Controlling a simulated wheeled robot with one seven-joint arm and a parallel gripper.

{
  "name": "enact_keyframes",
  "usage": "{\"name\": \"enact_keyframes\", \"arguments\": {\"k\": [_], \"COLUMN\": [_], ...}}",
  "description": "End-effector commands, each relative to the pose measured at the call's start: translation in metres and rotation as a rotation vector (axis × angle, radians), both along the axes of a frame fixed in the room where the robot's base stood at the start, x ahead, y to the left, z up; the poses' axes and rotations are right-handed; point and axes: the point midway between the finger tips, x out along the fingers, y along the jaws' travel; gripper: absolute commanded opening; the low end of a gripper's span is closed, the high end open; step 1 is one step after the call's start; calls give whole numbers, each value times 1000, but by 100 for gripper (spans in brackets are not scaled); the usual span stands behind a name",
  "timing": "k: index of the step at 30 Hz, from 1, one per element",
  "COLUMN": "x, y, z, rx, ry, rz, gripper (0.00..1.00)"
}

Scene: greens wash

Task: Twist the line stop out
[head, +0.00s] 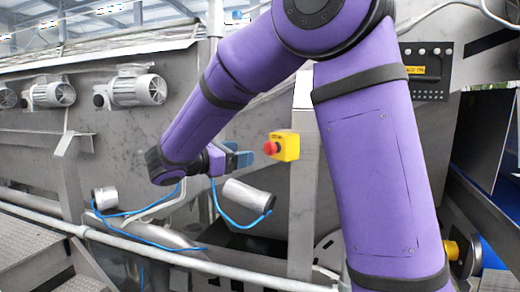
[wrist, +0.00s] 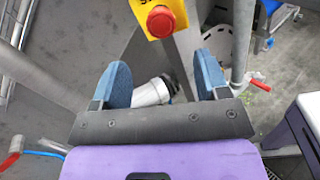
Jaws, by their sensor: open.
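The line stop is a red mushroom button (head: 272,147) on the front of a yellow box (head: 289,145) fixed to a grey steel post. In the wrist view the red button (wrist: 161,21) shows near the top edge, with part of its yellow box (wrist: 174,7) cut off by the frame. My gripper (head: 243,159) has blue finger pads and is just left of the button in the head view. In the wrist view my gripper (wrist: 160,75) is open, with nothing between the fingers, and the button appears beyond the fingertips, roughly centred between them.
A metal cylinder (head: 248,196) with a blue hose (head: 238,222) sits below my gripper. A pipe rail (head: 180,257) runs along the front. Grey motors (head: 137,90) are on the machine wall at left. A red-handled valve (wrist: 260,85) shows at right in the wrist view.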

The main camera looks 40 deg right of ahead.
Motion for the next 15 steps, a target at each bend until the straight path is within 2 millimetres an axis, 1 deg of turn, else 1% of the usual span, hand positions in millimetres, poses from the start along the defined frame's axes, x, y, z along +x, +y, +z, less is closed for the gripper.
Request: {"name": "enact_keyframes", "arguments": {"k": [1, 9, 15], "x": [0, 2, 4], "y": [-9, -57, -81], "z": [0, 0, 0], "rx": [0, 1, 1], "ry": [-1, 0, 0], "rz": [-3, -4, -2], "gripper": [68, 68, 68]}}
